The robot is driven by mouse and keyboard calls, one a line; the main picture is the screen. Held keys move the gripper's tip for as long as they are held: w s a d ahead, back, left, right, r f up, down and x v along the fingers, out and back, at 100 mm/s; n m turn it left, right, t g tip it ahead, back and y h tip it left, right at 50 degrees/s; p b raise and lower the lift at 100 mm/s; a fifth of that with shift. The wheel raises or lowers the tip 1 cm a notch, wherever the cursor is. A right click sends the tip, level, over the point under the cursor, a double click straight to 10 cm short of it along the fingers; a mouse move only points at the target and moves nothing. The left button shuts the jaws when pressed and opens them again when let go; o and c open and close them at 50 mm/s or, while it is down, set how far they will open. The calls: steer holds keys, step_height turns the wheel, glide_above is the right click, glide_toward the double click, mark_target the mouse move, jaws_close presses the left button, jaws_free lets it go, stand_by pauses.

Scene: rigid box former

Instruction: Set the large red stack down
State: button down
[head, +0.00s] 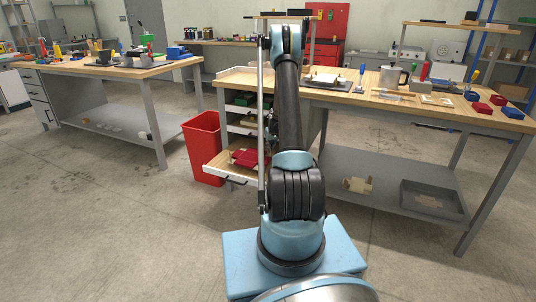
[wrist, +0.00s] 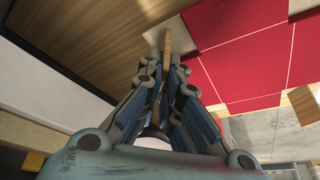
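The large red stack (wrist: 238,55) fills the upper right of the wrist view, with red panels split by pale lines and a tan board corner on its left. In the head view the red stack (head: 246,157) shows at the open drawer (head: 222,163), partly hidden by my arm. My gripper (wrist: 165,68) has its fingers close together around a thin tan edge at the stack's corner. The contact is small in the picture. In the head view my gripper is hidden behind my arm. Whether the stack touches the drawer floor cannot be told.
A red bin (head: 201,148) stands left of the drawer. The workbench (head: 350,92) above holds a metal jug (head: 390,76), small red and blue boxes and tools. Its lower shelf holds a grey tray (head: 432,200). Another bench (head: 100,70) stands at the left; open floor lies between.

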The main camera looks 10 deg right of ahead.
mark_target(269, 154)
steer(key=shift+w+a, duration=0.1)
steer(key=shift+w, duration=0.3)
steer(key=shift+w+f, duration=0.2)
steer(key=shift+s+f, duration=0.1)
steer(key=shift+f, duration=1.45)
steer(key=c, duration=1.8)
jaws_free()
